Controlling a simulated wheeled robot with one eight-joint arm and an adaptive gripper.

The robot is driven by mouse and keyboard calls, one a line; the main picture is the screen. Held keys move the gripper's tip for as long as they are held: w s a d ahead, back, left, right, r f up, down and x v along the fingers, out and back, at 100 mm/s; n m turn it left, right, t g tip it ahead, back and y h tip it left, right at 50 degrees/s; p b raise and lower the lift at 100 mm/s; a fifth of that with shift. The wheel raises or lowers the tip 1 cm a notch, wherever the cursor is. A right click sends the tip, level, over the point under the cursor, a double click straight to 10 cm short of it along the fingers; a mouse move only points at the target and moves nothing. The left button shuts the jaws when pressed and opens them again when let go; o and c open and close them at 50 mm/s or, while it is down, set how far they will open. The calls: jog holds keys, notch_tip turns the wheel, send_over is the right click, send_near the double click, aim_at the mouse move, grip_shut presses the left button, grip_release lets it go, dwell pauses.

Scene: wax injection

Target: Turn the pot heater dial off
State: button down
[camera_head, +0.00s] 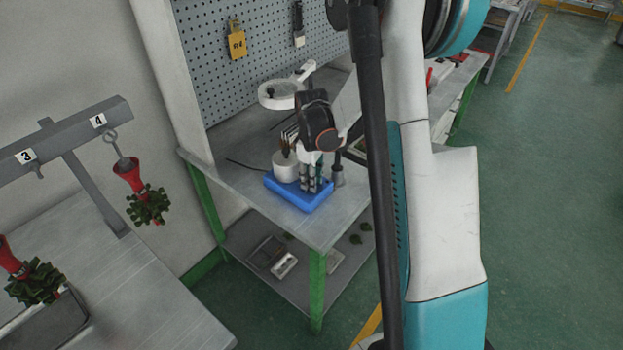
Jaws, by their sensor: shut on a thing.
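The pot heater is a low blue base (288,193) with a round white pot (284,168) on its left half. It sits on the grey workbench near its front edge. Dark, thin items stand behind or in the pot; I cannot tell which. My gripper (311,186) reaches down from my dark wrist to the right side of the blue base. Its grey fingers are close together, shut at the base's top, right of the pot. The dial is hidden at the fingertips, so its setting cannot be read.
A white ring lamp (281,95) stands behind the heater, before a pegboard (270,45). Small trays lie on the lower shelf (250,233). Red-topped green wax trees (146,204) hang from a rack at left. Green floor (550,200) is open at right.

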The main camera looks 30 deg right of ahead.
jog(key=shift+n, duration=0.6)
jog(key=c, duration=1.3)
grip_release()
jog(key=shift+r, duration=0.1)
notch_tip(320, 180, up, 12)
jog(key=shift+f, duration=0.1)
